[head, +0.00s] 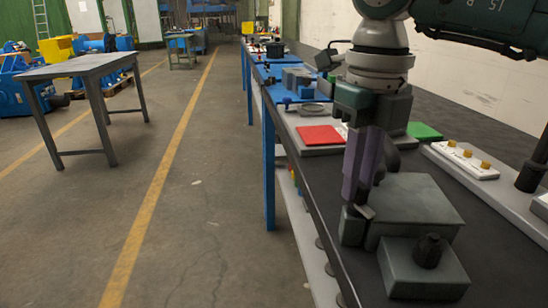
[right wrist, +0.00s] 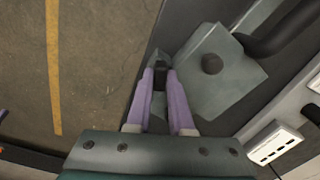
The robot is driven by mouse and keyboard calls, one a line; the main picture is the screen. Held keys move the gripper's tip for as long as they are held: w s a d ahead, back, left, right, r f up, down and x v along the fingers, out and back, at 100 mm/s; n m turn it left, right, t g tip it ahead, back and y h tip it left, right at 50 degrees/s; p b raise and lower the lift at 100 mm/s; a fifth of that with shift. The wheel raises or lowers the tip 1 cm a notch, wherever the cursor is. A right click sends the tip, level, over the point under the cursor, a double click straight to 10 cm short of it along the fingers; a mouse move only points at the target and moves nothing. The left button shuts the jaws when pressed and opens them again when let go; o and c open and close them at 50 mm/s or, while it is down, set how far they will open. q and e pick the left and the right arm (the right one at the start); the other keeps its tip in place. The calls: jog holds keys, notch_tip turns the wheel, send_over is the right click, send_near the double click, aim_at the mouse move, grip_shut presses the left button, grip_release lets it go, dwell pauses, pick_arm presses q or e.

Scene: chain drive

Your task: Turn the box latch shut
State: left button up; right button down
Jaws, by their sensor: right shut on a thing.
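The grey-green box (head: 418,203) sits on the dark bench top, near its left edge. A lower block (head: 405,277) with a dark round knob (head: 429,250) stands at its near side. The knob (right wrist: 212,63) also shows in the right wrist view. My right gripper (head: 352,212) points down at the box's left side, its purple fingers close together. In the right wrist view its fingertips (right wrist: 160,75) are shut on a small dark piece, apparently the latch. The fingers partly hide it, so its angle cannot be told. My left gripper is not in view.
A red pad (head: 320,135) and a green pad (head: 424,131) lie farther back on the bench. A white strip with yellow knobs (head: 466,160) lies to the right. The floor left of the bench is open, with a grey table (head: 80,66) beyond.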

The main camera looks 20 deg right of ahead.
jog(key=n+b, duration=0.1)
jog(key=n, duration=0.5)
jog(key=shift+a+b, duration=0.15)
jog(key=shift+b, duration=0.15)
jog(key=n+b, duration=0.1)
jog(key=n, duration=0.4)
jog(key=shift+s+a, duration=0.1)
jog(key=shift+n, duration=0.4)
jog(key=c, duration=0.8)
grip_release()
notch_tip(320, 180, up, 10)
